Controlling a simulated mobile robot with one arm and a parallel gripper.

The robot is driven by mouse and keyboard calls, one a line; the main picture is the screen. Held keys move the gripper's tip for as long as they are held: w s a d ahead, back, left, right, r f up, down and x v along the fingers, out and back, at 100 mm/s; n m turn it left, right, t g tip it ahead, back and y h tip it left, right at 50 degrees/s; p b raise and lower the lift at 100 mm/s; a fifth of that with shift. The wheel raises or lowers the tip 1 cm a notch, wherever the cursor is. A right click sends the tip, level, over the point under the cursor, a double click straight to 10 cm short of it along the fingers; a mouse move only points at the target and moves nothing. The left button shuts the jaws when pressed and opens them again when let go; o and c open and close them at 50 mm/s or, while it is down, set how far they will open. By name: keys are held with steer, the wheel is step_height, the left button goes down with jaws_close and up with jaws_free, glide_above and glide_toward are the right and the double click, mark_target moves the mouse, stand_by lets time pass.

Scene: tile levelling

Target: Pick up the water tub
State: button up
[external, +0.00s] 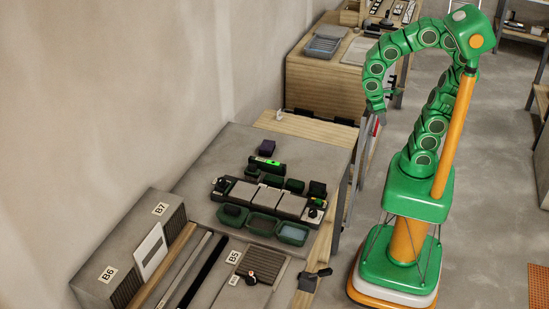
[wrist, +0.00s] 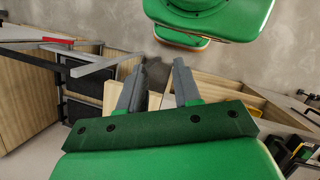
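A small green tub with a pale bluish surface inside, which looks like the water tub (external: 292,235), stands at the front right of the grey worktop (external: 208,158) in the external view. Another green tub (external: 262,225) is beside it on the left. My gripper (external: 379,118) hangs in the air beyond the worktop's right side, well away from the tubs. In the wrist view my gripper (wrist: 158,90) has its two grey fingers apart with nothing between them. The wrist view does not show the water tub.
A black rail with grey tiles (external: 243,192) lies just behind the tubs. A green level (external: 266,161) and a dark purple block (external: 267,147) sit farther back. A black-handled tool (external: 316,274) lies near the front edge. A wooden cabinet (external: 318,82) stands behind.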

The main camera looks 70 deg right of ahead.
steer(key=w+a+f+n+t+h, duration=0.1)
steer(key=w+a+n+t+h, duration=0.2)
steer(key=w+a+n, duration=0.5)
steer(key=w+a+f+n+t+h, duration=0.1)
steer(key=w+a+n+t+h, duration=0.2)
steer(key=w, duration=0.9)
steer(key=n+t+y, duration=0.4)
steer(key=n+t, duration=0.6)
steer(key=n, duration=0.3)
glide_above(293, 235)
steer(key=w+d, duration=0.2)
steer(key=d, duration=0.7)
steer(key=w+d, duration=0.2)
steer(key=d, duration=0.6)
steer(key=f, duration=0.5)
steer(key=shift+s+f, duration=0.25)
steer(key=s+a+f+n+y, duration=0.1)
steer(key=s+a+f+n, duration=0.1)
steer(key=a, duration=0.3)
steer(key=s+a+f+n+y, duration=0.2)
steer(key=s+a, duration=0.2)
steer(key=a, duration=0.1)
steer(key=s+a+f+n+t+y, duration=0.1)
steer(key=s+a+f+n+y, duration=0.1)
steer(key=a, duration=0.3)
steer(key=shift+s, duration=0.55)
steer(key=shift+x, duration=2.4)
steer(key=shift+c, duration=0.5)
